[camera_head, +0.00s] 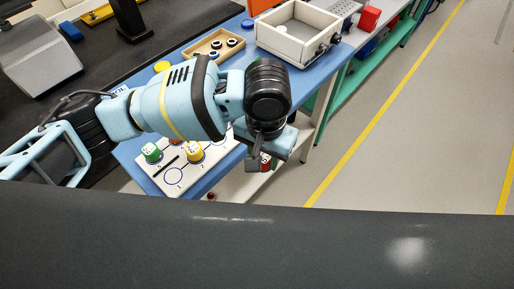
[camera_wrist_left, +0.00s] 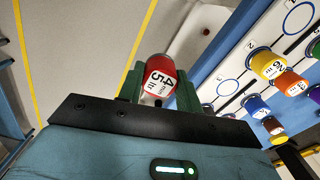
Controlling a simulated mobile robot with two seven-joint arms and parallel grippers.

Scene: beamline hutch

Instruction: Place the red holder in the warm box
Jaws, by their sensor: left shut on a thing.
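My left gripper (camera_head: 259,160) points down at the near end of the blue table and is shut on the red holder (camera_head: 265,163). The arm hides most of the holder in the head view. In the left wrist view the red holder (camera_wrist_left: 160,76), with a white printed label, sits between the green fingers (camera_wrist_left: 160,92). An open cream box (camera_head: 268,35) with a dark knob on its side stands at the far end of the table; it may be the warm box. My right gripper is not in view.
A white board (camera_head: 160,183) with printed circles carries a green holder (camera_head: 151,152), a yellow holder (camera_head: 194,152) and others. A wooden tray (camera_head: 203,46) with small dark-and-white parts lies behind. A red block (camera_head: 369,18) is beyond the box. Open floor lies right.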

